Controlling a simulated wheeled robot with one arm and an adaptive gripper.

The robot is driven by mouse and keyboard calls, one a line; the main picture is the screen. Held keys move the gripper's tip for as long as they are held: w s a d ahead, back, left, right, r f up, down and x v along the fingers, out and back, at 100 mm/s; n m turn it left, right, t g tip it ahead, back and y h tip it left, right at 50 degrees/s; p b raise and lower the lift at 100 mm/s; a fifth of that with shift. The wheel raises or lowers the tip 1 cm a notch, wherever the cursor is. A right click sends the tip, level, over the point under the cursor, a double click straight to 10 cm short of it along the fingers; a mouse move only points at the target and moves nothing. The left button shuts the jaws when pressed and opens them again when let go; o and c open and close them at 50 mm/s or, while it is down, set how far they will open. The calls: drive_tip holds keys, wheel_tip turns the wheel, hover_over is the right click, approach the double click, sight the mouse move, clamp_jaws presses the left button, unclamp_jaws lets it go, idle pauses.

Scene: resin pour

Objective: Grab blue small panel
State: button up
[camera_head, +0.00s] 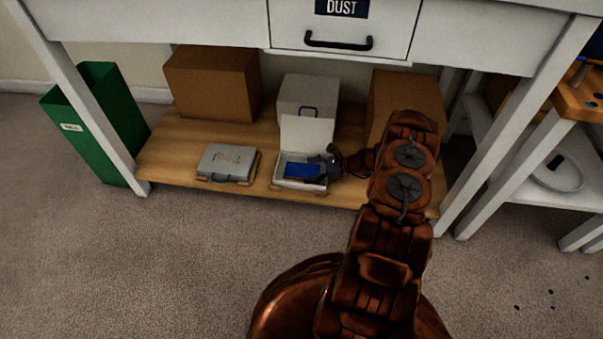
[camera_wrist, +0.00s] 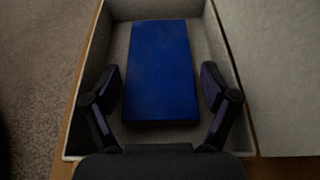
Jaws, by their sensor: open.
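The blue small panel (camera_head: 302,171) lies inside an open white box (camera_head: 287,184) on the low wooden shelf. In the wrist view the blue panel (camera_wrist: 161,72) lies flat on the box floor, long side running away from me. My gripper (camera_head: 325,168) reaches into the box from the right in the head view. In the wrist view my gripper (camera_wrist: 161,86) is open, with one finger on each side of the panel's near part. Gaps show between the fingers and the panel. The box wall (camera_wrist: 92,75) surrounds them.
The box's lid (camera_head: 307,133) stands open at the back. A closed grey case (camera_head: 227,163) lies to the left. Cardboard boxes (camera_head: 212,84) and a white box with a handle (camera_head: 307,98) stand behind. A table leg (camera_head: 505,150) is to the right. A green bin (camera_head: 98,125) stands at left.

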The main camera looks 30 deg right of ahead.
drive_tip(key=c, duration=1)
drive_tip(key=shift+o, duration=0.2)
drive_tip(key=shift+r, duration=0.1)
